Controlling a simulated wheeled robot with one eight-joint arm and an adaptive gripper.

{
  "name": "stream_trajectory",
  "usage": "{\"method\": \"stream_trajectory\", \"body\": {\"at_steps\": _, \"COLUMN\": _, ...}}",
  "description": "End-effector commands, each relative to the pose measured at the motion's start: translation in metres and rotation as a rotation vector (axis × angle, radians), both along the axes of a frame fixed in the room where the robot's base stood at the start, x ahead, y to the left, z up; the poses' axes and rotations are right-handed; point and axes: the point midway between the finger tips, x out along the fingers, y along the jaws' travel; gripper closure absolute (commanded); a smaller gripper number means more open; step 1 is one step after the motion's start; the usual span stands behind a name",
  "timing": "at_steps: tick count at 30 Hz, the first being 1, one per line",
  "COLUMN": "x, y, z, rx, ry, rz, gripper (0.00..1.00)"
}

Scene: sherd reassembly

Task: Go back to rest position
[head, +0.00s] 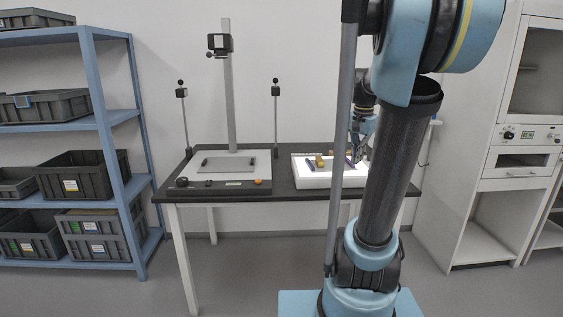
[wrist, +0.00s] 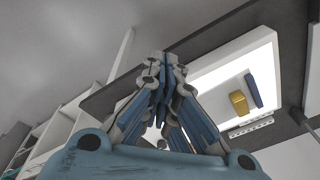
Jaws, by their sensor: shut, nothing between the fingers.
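My gripper (wrist: 162,72) is shut and empty, its fingers together in the wrist view. In the head view my gripper (head: 357,152) is over the right part of the table, partly hidden behind my own arm. A lit white panel (head: 310,178) lies on the dark-topped table (head: 283,176). A yellow-brown piece (head: 320,160) and a dark blue piece (head: 338,161) are on the panel. In the wrist view the yellow piece (wrist: 239,103) and the blue piece (wrist: 254,90) lie side by side, apart from my fingers.
A grey stand with a camera column (head: 228,100) is on the table's left half. Blue shelves (head: 90,90) with dark bins stand at left. A white cabinet (head: 500,170) stands at right.

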Motion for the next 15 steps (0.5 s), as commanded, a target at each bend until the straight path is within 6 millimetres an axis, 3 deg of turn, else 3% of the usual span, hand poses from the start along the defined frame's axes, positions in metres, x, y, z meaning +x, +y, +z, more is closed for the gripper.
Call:
{"method": "stream_trajectory", "body": {"at_steps": 3, "x": -0.033, "y": 0.017, "z": -0.016, "rx": -0.013, "ry": -0.008, "rz": 0.101, "gripper": 1.00}}
{"method": "stream_trajectory", "body": {"at_steps": 15, "x": -0.130, "y": 0.056, "z": -0.085, "rx": -0.062, "ry": -0.035, "rz": 0.442, "gripper": 1.00}}
